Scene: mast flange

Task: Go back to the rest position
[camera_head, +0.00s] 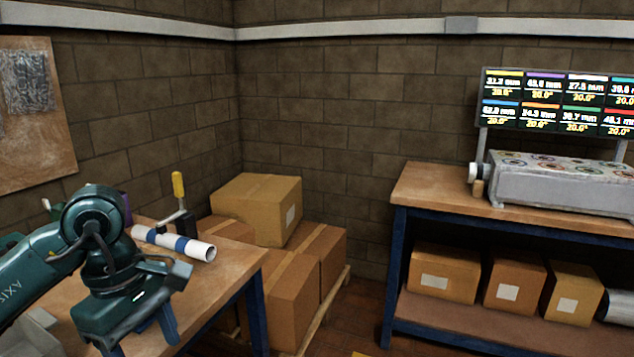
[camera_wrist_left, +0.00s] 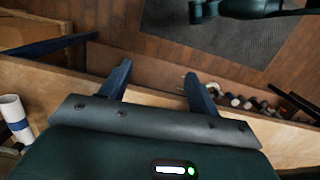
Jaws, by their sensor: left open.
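My left gripper (camera_head: 140,343) is at the lower left of the head view, at the near edge of the left bench (camera_head: 232,262). In the left wrist view, its two dark blue fingers (camera_wrist_left: 157,72) are spread apart with nothing between them. The bench edge and the floor show beyond them. My right gripper is in neither view.
A white pipe with blue bands (camera_head: 201,248) lies on the left bench by a yellow-handled clamp (camera_head: 178,186). Cardboard boxes (camera_head: 257,200) are stacked on a pallet. The right bench (camera_head: 430,185) carries a grey flange block (camera_head: 560,187) under a display (camera_head: 555,100). Floor between is open.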

